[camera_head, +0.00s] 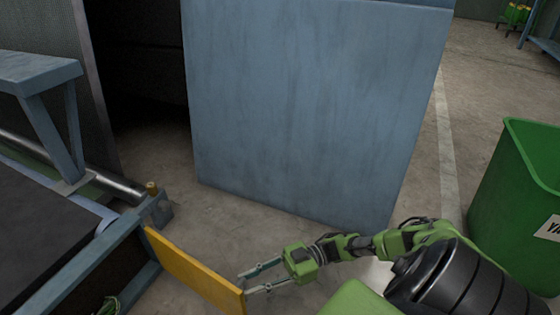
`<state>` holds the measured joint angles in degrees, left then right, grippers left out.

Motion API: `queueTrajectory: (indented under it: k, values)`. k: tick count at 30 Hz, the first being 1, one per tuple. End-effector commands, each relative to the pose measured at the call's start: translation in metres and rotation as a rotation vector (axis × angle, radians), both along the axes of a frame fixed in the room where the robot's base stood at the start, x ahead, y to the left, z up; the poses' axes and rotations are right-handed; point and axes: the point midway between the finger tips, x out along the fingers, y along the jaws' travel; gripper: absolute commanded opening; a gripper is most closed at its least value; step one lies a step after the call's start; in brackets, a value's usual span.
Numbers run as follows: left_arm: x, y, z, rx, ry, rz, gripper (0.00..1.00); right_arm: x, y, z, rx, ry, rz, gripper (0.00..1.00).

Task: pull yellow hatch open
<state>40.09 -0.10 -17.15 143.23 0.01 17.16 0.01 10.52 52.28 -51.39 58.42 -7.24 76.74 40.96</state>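The yellow hatch (195,272) is a flat upright panel at the lower left. Its far end meets the corner of the blue-grey frame (100,258), and it slants away from the frame toward the bottom of the picture. A gap with bare floor shows between the hatch and the frame. My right gripper (244,284) is at the hatch's near free end, with its two fingers spread apart. The fingertips are close to the top corner of that end; I cannot tell whether they touch it.
A large blue-grey panel (310,110) stands beyond my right arm. A green bin (515,200) stands at the right. A dark belt-like surface (40,235) lies inside the frame. A brass-coloured knob (152,188) tops the frame's corner. Concrete floor is clear between hatch and panel.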

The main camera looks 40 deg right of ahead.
Motion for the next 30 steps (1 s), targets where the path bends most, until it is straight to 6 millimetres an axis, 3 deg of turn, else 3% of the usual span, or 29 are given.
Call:
queueTrajectory:
  k: [6, 12, 19, 30]
  values:
    - [0.0, 0.0, 0.0, 0.002, -0.002, 0.0, 0.67, -0.018, -0.048, -0.002, -0.005, 0.003, -0.004, 0.24]
    - [0.0, 0.0, 0.0, 0.002, -0.002, 0.0, 0.67, -0.03, -0.08, -0.001, -0.002, 0.002, -0.003, 0.24]
    - [0.0, 0.0, 0.0, 0.002, -0.002, 0.0, 0.67, -0.036, -0.094, -0.001, -0.002, 0.002, -0.001, 0.24]
    - [0.0, 0.0, 0.0, 0.002, -0.002, 0.0, 0.67, -0.037, -0.096, -0.001, -0.002, 0.002, 0.0, 0.24]
